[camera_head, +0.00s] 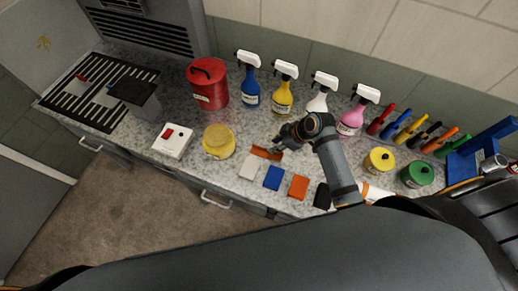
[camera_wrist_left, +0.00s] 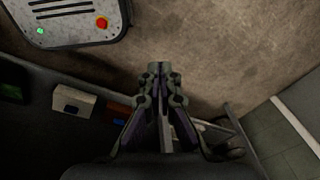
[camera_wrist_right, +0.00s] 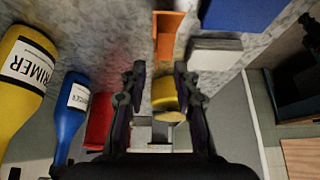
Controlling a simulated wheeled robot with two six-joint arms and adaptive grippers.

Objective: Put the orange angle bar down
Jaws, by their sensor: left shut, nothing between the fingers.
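The orange angle bar (camera_head: 267,153) lies on the speckled counter, behind the row of small coloured blocks. In the right wrist view the bar (camera_wrist_right: 172,38) shows just beyond the fingertips, and no contact with them is visible. My right gripper (camera_head: 279,146) is low over the counter beside the bar. In its wrist view the right fingers (camera_wrist_right: 160,72) are apart, with nothing held between them. My left gripper (camera_wrist_left: 157,72) is shut and empty over the brown floor, and does not show in the head view.
Spray bottles (camera_head: 282,92) stand behind the bar. A red canister (camera_head: 208,84), a yellow tin (camera_head: 218,141) and a white switch box (camera_head: 172,140) stand to the left. White, blue (camera_head: 273,177) and orange (camera_head: 298,187) blocks lie along the front edge. Markers and tins are at right.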

